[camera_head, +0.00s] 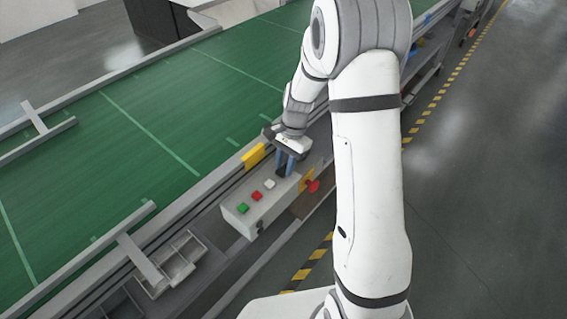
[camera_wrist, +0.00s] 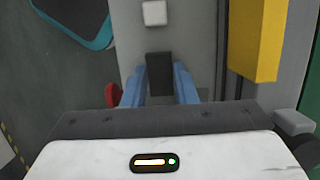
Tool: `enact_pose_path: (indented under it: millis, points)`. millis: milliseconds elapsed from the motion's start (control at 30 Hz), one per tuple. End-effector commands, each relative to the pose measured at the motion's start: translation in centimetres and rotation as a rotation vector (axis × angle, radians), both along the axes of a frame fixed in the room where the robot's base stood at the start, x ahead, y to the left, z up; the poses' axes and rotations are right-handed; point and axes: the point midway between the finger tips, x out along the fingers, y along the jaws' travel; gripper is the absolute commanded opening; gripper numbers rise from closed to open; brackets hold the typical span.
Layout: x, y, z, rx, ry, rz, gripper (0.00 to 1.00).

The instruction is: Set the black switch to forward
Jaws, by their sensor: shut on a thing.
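The black switch (camera_head: 281,172) is on top of a light grey control box (camera_head: 241,224), at the end farthest from the green button. In the wrist view the black switch (camera_wrist: 160,70) stands between the two blue fingers of my gripper (camera_wrist: 159,82). In the head view my gripper (camera_head: 285,164) points down at the box and is shut on the switch. The fingers partly hide the switch, and I cannot tell which position it is set to.
A white button (camera_head: 269,184), a red button (camera_head: 257,196) and a green button (camera_head: 243,208) line the box top. A red knob (camera_head: 313,186) is to the right, and a yellow block (camera_head: 253,156) is close by. A green conveyor (camera_head: 150,120) lies behind.

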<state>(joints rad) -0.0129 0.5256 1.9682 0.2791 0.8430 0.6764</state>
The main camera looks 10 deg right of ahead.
Motion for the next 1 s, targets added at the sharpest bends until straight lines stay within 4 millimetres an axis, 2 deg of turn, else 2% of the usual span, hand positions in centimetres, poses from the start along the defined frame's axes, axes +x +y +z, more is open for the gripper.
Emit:
enact_pose_path:
  millis: [333, 367, 600, 867, 1000]
  points:
    - [0.1, 0.0, 0.0, 0.019, 0.013, 0.000, 0.03]
    - [0.1, 0.0, 0.0, 0.019, 0.013, 0.000, 0.26]
    - [0.1, 0.0, 0.0, 0.019, 0.013, 0.000, 0.46]
    - [0.1, -0.1, 0.1, 0.018, 0.013, 0.000, 0.47]
    - [0.4, -0.4, 1.3, 0.018, 0.010, 0.000, 0.47]
